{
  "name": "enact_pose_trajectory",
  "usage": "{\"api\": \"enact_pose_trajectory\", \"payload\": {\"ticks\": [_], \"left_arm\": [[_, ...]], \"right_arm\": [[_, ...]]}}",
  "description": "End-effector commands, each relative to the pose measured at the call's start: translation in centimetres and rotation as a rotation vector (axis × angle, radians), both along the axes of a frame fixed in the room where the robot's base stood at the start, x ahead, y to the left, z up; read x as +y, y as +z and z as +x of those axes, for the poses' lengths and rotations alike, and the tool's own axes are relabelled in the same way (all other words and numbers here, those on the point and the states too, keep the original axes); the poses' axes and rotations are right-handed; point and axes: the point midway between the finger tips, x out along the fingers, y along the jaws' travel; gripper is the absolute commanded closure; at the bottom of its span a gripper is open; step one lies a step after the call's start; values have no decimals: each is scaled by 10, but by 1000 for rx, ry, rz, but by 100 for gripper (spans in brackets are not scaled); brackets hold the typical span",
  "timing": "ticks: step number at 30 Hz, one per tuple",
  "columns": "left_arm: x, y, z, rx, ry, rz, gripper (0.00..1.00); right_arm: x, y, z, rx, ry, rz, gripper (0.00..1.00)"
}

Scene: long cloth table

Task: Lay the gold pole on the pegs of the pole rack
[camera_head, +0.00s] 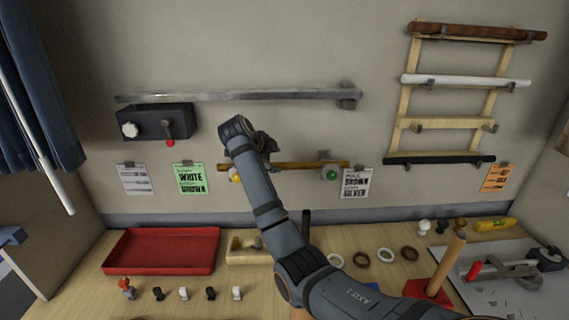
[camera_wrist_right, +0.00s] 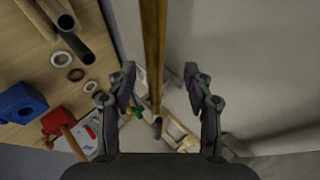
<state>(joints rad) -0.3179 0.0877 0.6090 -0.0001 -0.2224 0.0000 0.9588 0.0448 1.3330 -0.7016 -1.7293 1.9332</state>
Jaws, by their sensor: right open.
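The gold pole (camera_head: 295,166) lies level along the wall, with a yellow knob (camera_head: 234,174) near its left part and a green knob (camera_head: 331,174) near its right. My right gripper (camera_head: 266,146) is at the pole's left part, partly hidden by my arm. In the wrist view the right gripper (camera_wrist_right: 163,88) is open, and the gold pole (camera_wrist_right: 152,45) runs between its fingers without visible contact. The pole rack (camera_head: 403,104) hangs at upper right. It bears a brown, a white and a black pole; its third pegs (camera_head: 417,128) are bare.
A grey metal bar (camera_head: 240,96) runs along the wall above the gold pole. A black box (camera_head: 146,124) with a knob is at left.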

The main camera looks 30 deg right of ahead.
Motion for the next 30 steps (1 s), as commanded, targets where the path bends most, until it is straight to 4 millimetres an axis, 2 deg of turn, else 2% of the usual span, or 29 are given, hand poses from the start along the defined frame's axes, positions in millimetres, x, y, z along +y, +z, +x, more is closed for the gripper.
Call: {"api": "enact_pose_trajectory", "payload": {"ticks": [3, 7, 9, 14, 17, 21, 30], "left_arm": [[-8, 3, 27, -40, 1, -9, 60], [-13, 25, 40, -61, 3, -15, 60], [-11, 35, 38, -57, 2, -13, 60], [-7, 39, 22, -34, 2, -8, 60], [-7, 37, 14, -21, 2, -9, 60], [-7, 36, 13, -20, 2, -9, 60], [-7, 36, 21, -32, 2, -8, 60]], "right_arm": [[-2, -1, 1, -1, 0, -1, 48], [-14, -10, 1, 4, 0, -2, 48], [-23, -19, 2, 5, -1, -2, 48], [-35, -36, 10, 0, 1, -1, 48], [-36, -39, 11, -1, 1, 0, 48], [-35, -39, 11, -1, 2, 0, 50], [-35, -39, 11, -1, 1, 0, 90]]}}
